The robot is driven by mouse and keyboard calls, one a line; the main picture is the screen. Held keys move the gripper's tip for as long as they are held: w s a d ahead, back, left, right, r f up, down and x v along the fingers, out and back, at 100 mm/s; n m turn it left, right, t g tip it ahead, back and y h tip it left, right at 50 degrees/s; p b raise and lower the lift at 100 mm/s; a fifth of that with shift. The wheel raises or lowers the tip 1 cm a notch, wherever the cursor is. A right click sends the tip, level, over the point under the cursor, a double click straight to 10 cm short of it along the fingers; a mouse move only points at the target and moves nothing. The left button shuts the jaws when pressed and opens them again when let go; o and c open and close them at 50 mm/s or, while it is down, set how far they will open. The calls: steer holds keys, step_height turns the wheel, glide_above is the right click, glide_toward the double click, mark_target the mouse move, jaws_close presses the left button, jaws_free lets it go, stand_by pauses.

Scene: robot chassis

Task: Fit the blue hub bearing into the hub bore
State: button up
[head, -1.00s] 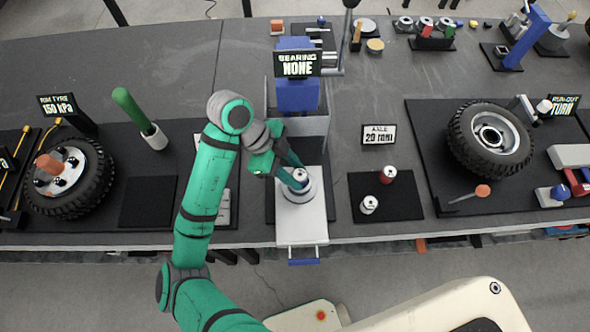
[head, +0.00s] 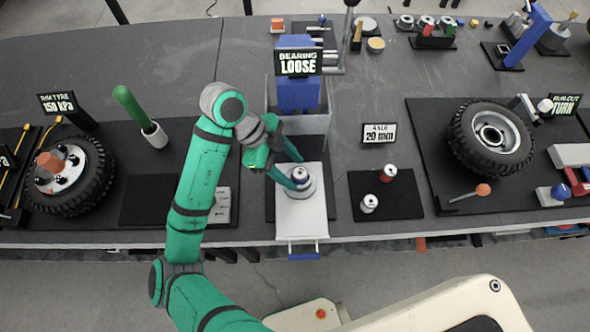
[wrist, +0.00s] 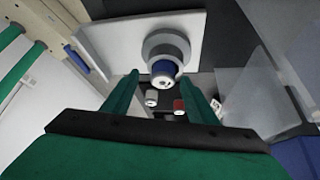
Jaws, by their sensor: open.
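The blue hub bearing (wrist: 163,70) sits in the bore of the grey hub (wrist: 170,45); it also shows in the head view (head: 300,174). The hub stands on a white slide plate (head: 303,222) in front of a blue press. My gripper (head: 296,170) is open, its green fingers at the hub; in the wrist view (wrist: 160,90) the fingers are spread with the bearing between and beyond them. I cannot tell whether a finger touches the bearing. The sign (head: 298,63) above reads "BEARING LOOSE".
A red-banded bearing (head: 387,173) and a grey-white one (head: 368,203) stand on a black mat (head: 410,205) to the right. Clear guard panels flank the blue press (head: 297,95) behind the hub. A tyre (head: 490,138) lies further right.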

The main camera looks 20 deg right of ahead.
steer(key=v, duration=0.8)
steer(key=shift+a+r, duration=0.25)
steer(key=shift+w, duration=0.25)
